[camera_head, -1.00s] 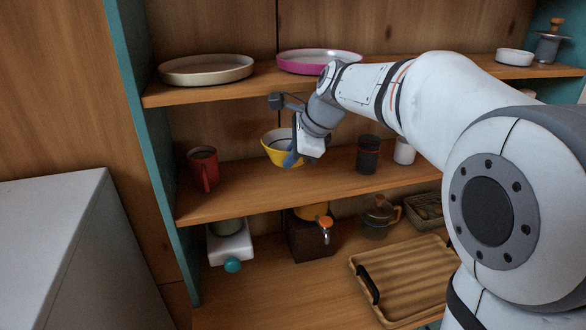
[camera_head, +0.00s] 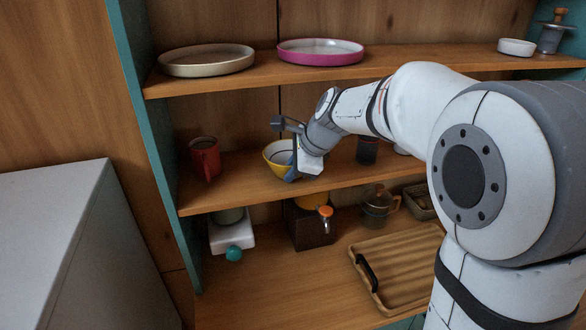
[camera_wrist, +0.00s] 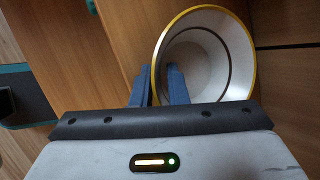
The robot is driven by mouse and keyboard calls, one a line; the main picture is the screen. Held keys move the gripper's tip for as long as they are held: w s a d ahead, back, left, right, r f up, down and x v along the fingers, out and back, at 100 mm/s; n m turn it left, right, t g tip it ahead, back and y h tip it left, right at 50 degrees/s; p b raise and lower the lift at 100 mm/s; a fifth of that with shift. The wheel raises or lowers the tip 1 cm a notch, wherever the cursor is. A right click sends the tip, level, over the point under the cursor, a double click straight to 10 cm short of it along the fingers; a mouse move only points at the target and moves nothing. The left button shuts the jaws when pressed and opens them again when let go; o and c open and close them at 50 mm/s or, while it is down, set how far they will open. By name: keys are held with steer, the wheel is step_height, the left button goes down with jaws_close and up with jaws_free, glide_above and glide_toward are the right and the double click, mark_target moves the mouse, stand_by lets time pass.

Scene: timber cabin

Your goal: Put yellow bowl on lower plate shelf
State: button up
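The yellow bowl (camera_head: 275,160), with a pale inside, is at the middle shelf (camera_head: 235,198), right of the red mug. I cannot tell whether its base touches the board. My gripper (camera_head: 293,172) is at the bowl's right side. The wrist view shows the bowl's yellow rim and white inside (camera_wrist: 215,60). There my gripper (camera_wrist: 158,85) straddles the bowl wall, with one blue finger inside and one outside, and looks shut on it. The upper shelf (camera_head: 400,62) holds a cream plate (camera_head: 207,60) and a pink-rimmed plate (camera_head: 320,52).
A red mug (camera_head: 205,158) stands left of the bowl and a dark cup (camera_head: 366,151) stands to its right. Below are a grinder-like box (camera_head: 312,232), a glass jug (camera_head: 377,207) and a ribbed tray (camera_head: 395,265). A teal side panel (camera_head: 150,140) bounds the shelves on the left.

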steer(key=o, duration=0.3)
steer(key=shift+r, duration=0.1)
steer(key=shift+d+r, duration=0.1)
steer(key=shift+r, duration=0.15)
steer(key=b+v, duration=0.1)
steer(key=v, duration=1.1)
steer(key=s+d+f+n+h, duration=0.2)
steer(key=s+d+f+n, duration=0.3)
steer(key=s+f+n, duration=0.3)
steer(key=s+d+f+n+h, duration=0.3)
steer(key=s+d+f+n, duration=0.2)
steer(key=s, duration=0.9)
step_height(320, 180, down, 3)
steer(key=n, duration=0.4)
steer(key=shift+d+g, duration=0.15)
steer(key=shift+g, duration=0.25)
steer(key=shift+r, duration=0.15)
